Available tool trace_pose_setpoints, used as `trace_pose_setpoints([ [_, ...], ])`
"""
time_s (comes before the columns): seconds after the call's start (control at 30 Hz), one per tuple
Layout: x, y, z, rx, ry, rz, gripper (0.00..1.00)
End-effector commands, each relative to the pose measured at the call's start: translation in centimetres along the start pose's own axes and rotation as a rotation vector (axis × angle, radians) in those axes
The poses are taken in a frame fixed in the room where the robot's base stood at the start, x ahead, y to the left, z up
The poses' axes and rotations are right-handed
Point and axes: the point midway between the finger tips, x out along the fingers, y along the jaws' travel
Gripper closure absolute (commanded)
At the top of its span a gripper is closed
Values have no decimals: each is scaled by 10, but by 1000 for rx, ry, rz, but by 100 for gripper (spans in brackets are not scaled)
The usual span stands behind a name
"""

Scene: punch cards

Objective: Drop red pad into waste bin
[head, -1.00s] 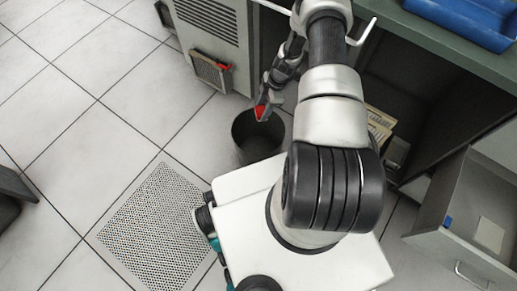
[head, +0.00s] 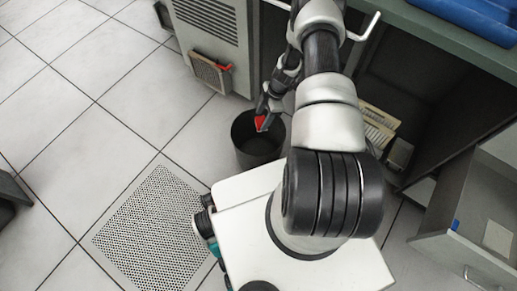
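The red pad (head: 260,122) is small and shows at the tip of my gripper (head: 263,117). My gripper is shut on it, with part of the pad hidden behind the fingers. The waste bin (head: 246,157) is a dark round bin on the tiled floor, open at the top. The pad and fingertips appear over the bin's opening, near its rim; their exact height is hard to tell.
A grey cabinet (head: 211,28) with vents and a box-like holder (head: 210,73) on its side stands behind the bin. A green-topped desk (head: 436,27) and an open drawer (head: 470,235) are at right. A perforated floor tile (head: 153,232) lies at left.

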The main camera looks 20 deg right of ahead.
Motion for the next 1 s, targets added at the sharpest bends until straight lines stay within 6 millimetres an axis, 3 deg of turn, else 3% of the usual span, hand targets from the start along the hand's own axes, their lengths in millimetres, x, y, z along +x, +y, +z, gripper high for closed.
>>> trace_pose_setpoints([
  [0.37,-2,0,0,1,0,0,32],
  [0.8,-67,0,0,2,1,1,32],
  [1.0,-75,0,0,1,0,-1,32],
])
